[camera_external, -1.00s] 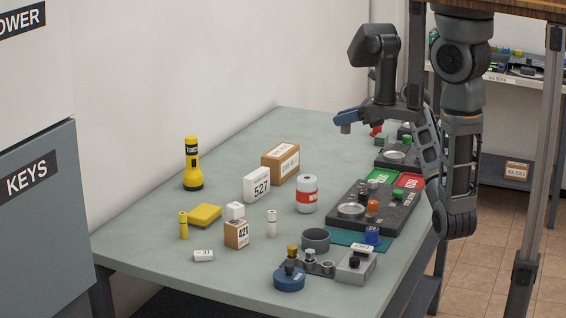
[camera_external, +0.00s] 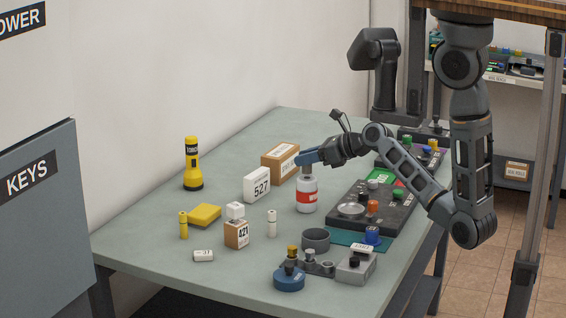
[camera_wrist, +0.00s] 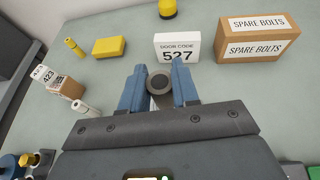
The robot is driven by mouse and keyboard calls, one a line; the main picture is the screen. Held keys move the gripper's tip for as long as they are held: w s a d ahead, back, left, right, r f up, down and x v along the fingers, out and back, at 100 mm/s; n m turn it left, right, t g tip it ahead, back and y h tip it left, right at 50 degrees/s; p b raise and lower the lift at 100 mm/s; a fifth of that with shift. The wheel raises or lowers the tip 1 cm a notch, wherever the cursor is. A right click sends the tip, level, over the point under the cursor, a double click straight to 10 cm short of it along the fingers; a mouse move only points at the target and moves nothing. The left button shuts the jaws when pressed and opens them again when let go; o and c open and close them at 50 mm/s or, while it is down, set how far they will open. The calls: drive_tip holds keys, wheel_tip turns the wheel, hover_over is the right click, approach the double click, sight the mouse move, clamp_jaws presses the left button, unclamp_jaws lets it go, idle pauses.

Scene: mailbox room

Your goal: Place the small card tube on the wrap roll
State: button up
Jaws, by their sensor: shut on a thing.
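My gripper (camera_external: 308,157), with blue fingers, is over the wrap roll (camera_external: 307,197), a white upright cylinder with a red band on the table. The fingers are shut on the small card tube, seen end-on between the fingertips in the wrist view as a grey ring with a dark hole (camera_wrist: 158,83). In the external view a short greyish part of the tube (camera_external: 306,169) shows under the fingers, upright and just at the roll's top. I cannot tell whether the tube touches the roll. In the wrist view the gripper and tube hide most of the roll.
The white 527 box (camera_external: 257,184) and the spare bolts carton (camera_external: 280,161) stand close behind the roll. A dark panel with knobs (camera_external: 352,222) lies to its right. A white cylinder (camera_external: 272,223) and yellow block (camera_external: 204,215) are left.

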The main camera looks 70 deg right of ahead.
drive_tip(key=shift+f, duration=0.65)
drive_tip(key=shift+f, duration=0.15)
drive_tip(key=o, duration=1.1)
drive_tip(key=shift+c, duration=0.2)
